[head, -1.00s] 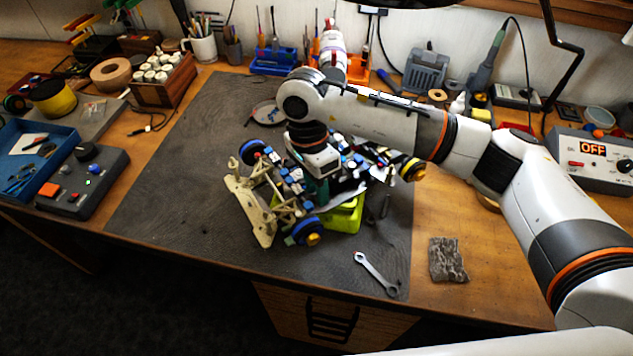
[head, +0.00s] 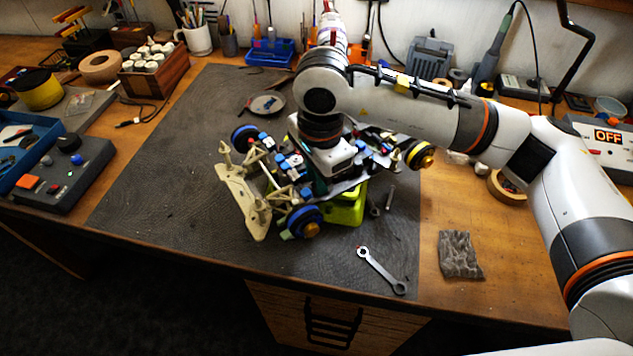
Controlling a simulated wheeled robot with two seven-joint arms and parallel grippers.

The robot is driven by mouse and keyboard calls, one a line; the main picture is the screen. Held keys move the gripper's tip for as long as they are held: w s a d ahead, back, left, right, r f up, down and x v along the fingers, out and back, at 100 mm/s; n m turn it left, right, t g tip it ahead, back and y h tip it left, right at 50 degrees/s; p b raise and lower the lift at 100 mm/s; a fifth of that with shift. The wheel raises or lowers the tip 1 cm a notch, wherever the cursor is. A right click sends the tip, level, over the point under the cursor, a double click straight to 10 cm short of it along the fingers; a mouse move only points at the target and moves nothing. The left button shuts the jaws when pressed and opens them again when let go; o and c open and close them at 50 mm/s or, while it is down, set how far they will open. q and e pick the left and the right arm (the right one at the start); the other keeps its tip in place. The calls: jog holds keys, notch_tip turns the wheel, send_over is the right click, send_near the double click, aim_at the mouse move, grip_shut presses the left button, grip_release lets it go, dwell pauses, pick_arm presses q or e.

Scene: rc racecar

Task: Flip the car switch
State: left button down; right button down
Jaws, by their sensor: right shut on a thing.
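The RC car (head: 242,207) stands on a green block (head: 347,206) on the dark mat. It has a tan front frame, open chassis with blue parts, and blue and yellow wheels. My right gripper (head: 322,186) points down into the middle of the chassis and is shut on a part of the car. Its fingertips are mostly hidden by the gripper body and car parts, so the exact part, and the switch, cannot be made out. My left gripper is not in view.
A wrench (head: 381,270) lies on the mat (head: 165,190) in front of the car. A grey crumpled cloth (head: 460,255) is to the right. A control box (head: 62,175) stands at the left. A power unit showing OFF (head: 608,136) is at the right. The mat's left side is clear.

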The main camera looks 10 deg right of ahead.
jog(key=c, duration=1.5)
grip_release()
jog(key=shift+r, duration=0.15)
jog(key=r, duration=0.4)
jog(key=r+b, duration=0.1)
jog(key=r, duration=0.3)
jog(key=r+b, duration=0.1)
jog(key=r, duration=0.2)
jog(key=shift+s+d+r, duration=0.2)
jog(key=shift+s+r, duration=0.1)
jog(key=shift+r, duration=0.1)
